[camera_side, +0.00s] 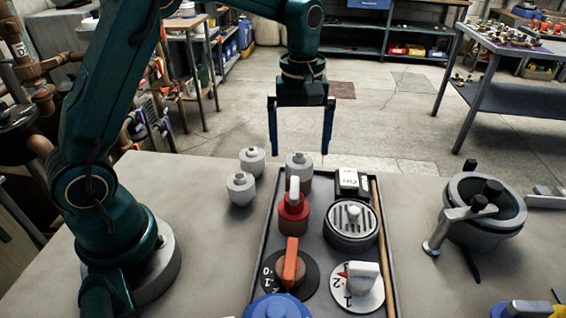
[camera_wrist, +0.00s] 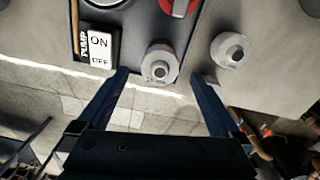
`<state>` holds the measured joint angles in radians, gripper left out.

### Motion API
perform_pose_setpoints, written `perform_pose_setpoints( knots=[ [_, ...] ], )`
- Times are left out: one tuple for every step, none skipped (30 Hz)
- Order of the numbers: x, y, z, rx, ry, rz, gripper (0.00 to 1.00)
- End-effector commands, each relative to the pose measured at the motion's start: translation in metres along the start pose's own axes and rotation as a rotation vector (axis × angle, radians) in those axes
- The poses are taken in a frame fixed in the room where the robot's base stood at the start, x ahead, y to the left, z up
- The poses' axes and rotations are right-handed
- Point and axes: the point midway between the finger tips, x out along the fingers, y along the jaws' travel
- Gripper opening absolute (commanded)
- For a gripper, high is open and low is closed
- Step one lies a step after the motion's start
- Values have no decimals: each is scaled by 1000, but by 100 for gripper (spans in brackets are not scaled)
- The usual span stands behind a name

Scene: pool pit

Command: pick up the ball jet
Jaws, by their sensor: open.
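Three similar pale grey round fittings with knob-like tops are in view, and I cannot tell for sure which is the ball jet. One fitting (camera_side: 298,163) stands at the far end of the dark tray. The other two, a rear fitting (camera_side: 252,160) and a front fitting (camera_side: 240,188), stand on the table just left of the tray. My gripper (camera_side: 300,148) is open and empty, pointing down, above and behind the tray fitting. In the wrist view, the tray fitting (camera_wrist: 160,64) shows between and just beyond my fingertips (camera_wrist: 160,76); one table fitting (camera_wrist: 230,50) is to the right.
The tray (camera_side: 262,240) also holds a red-collared valve (camera_side: 292,215), a pump switch (camera_side: 352,182), a round grate (camera_side: 350,222) and two dials. A pot-like housing with a lever (camera_side: 485,210) stands at right. The table is bare around the left fittings.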

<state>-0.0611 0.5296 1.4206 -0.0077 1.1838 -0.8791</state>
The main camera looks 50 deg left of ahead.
Motion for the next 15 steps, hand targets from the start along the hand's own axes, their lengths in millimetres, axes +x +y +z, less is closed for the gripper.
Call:
perform_pose_setpoints(
  knots=[
    [7, -1, 1, -1, -4, -4, 100],
    [11, -1, 0, 0, -3, -4, 100],
    [16, -1, 1, 0, -3, -3, 100],
    [20, -2, 1, 0, -3, -4, 100],
    [24, -1, 1, 0, -3, -3, 100],
    [29, -1, 1, 0, -3, -4, 100],
    [32, -1, 1, 0, -3, -2, 100],
    [35, -1, 1, 1, -2, -2, 100],
    [38, -1, 1, 1, -2, -1, 100],
    [40, -1, 1, 1, -2, -1, 100],
    [41, -1, 1, 1, -2, -1, 100],
    [43, -1, 1, 1, -1, 0, 100],
    [43, -1, 0, 1, 0, 1, 100],
    [44, -1, 0, 1, 0, 1, 100],
    [44, -1, 0, 1, 0, 1, 100]
  ],
)
